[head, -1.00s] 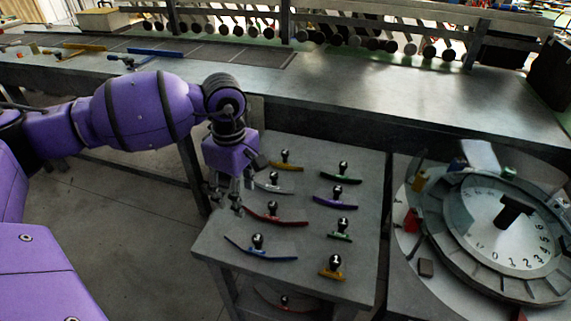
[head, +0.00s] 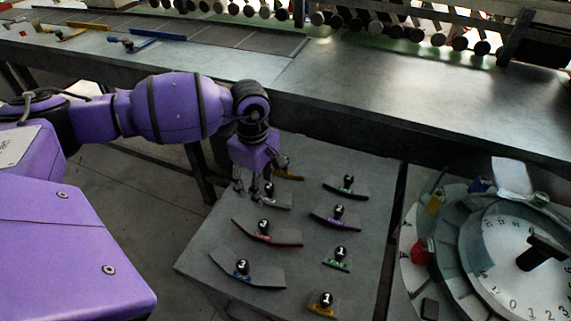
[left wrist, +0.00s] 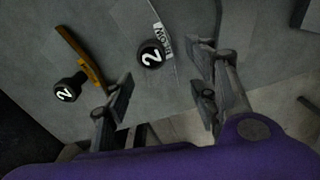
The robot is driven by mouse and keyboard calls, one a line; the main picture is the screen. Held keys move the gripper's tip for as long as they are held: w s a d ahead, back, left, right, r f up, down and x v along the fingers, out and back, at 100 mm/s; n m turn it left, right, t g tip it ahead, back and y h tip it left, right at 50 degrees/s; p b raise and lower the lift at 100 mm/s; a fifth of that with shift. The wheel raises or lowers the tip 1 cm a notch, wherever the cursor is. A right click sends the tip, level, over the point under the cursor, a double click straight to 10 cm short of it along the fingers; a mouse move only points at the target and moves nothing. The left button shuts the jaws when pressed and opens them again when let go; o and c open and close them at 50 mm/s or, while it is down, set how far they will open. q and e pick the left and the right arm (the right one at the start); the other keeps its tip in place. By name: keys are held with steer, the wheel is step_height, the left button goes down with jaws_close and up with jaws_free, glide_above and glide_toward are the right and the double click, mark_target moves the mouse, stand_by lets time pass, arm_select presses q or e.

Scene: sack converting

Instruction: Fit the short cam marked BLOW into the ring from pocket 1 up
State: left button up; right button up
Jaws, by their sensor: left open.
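A pale grey cam (head: 281,205) with a black knob marked 2 lies near the upper left of the grey side table (head: 305,232). In the left wrist view, its white label (left wrist: 163,41) appears to read BLOW, upside down. My left gripper (head: 253,191) is open just left of that knob in the head view. In the left wrist view, the knob (left wrist: 151,54) lies between and a little beyond the open fingers (left wrist: 160,78); nothing is held. The ring (head: 466,243) is on the round numbered dial at right. My right gripper is not in view.
Other cams share the table: yellow (head: 290,176), dark green (head: 347,192), purple (head: 335,220), red (head: 265,237), blue (head: 246,275), short green (head: 336,266) and short yellow (head: 321,310). Small coloured blocks, such as a red one (head: 422,251), sit around the dial. A long bench (head: 400,100) runs behind.

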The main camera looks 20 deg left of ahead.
arm_select(q)
step_height(320, 180, down, 2)
steer(key=c, duration=1.3)
steer(key=shift+w, duration=0.1)
jaws_close()
steer(key=shift+r, duration=0.2)
